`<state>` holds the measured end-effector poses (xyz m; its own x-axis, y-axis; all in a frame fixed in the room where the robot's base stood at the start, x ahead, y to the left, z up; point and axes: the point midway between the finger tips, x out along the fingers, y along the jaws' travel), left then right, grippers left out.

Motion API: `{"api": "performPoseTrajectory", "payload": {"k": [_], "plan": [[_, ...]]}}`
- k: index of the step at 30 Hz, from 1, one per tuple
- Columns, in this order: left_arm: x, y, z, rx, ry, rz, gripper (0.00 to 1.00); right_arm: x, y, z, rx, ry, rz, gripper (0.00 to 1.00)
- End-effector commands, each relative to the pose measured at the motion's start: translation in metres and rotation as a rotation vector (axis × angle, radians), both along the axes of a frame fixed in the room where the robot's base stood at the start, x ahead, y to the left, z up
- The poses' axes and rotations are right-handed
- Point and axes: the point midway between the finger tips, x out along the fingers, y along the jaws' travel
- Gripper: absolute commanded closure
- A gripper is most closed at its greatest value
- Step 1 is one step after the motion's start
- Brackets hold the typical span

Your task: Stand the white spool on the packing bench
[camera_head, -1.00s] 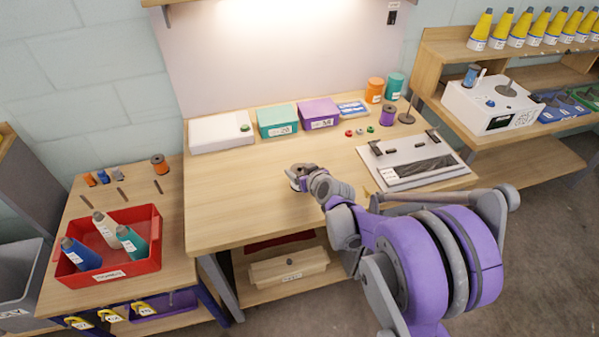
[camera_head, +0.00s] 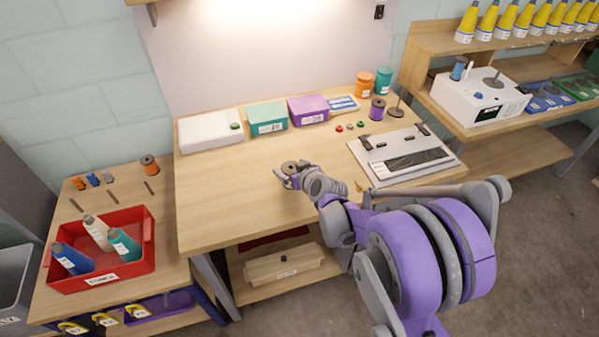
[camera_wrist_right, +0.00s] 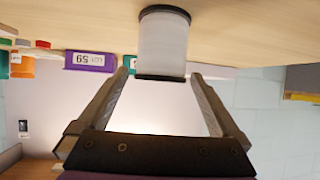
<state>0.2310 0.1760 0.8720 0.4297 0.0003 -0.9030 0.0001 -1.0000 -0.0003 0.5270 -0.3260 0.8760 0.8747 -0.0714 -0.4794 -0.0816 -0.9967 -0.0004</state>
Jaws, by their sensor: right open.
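The white spool (camera_wrist_right: 163,45) has dark end flanges and stands upright on the bench top, which fills the top of the inverted right wrist view. In the head view its round brownish top (camera_head: 289,167) shows at my right gripper (camera_head: 284,178). The right gripper, also in the right wrist view (camera_wrist_right: 160,75), is open, with a fingertip on either side of the spool's free end and gaps between. The packing bench (camera_head: 225,210) is light wood. My left gripper is not in view.
A white box (camera_head: 210,132), teal box (camera_head: 267,118) and purple box (camera_head: 308,108) line the bench's back. A grey-white plate fixture (camera_head: 405,155) lies to the right. A red tray (camera_head: 145,235) of cones stands on the left table. The bench's front left is clear.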

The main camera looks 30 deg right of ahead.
Motion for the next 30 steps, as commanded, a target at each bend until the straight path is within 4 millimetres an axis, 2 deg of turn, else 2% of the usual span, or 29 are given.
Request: {"api": "performPoseTrajectory", "payload": {"k": [12,16,22,23,26,29,30], "plan": [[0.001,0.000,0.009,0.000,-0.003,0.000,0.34,-0.072,0.005,0.039,0.000,0.000,-0.002,0.00],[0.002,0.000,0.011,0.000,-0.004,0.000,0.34,-0.087,0.007,0.048,-0.001,0.000,-0.002,0.00],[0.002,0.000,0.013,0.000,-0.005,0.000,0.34,-0.100,0.013,0.053,0.005,0.009,0.007,0.00],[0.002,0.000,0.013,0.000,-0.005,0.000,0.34,-0.103,0.019,0.053,0.008,0.019,0.017,0.00],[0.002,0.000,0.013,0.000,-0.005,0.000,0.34,-0.120,0.052,0.050,0.036,0.089,0.067,0.00],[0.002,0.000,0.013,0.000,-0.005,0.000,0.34,-0.153,0.097,0.041,0.068,0.215,0.124,0.00],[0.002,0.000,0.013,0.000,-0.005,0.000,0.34,-0.171,0.112,0.037,0.076,0.274,0.140,0.00]]}}
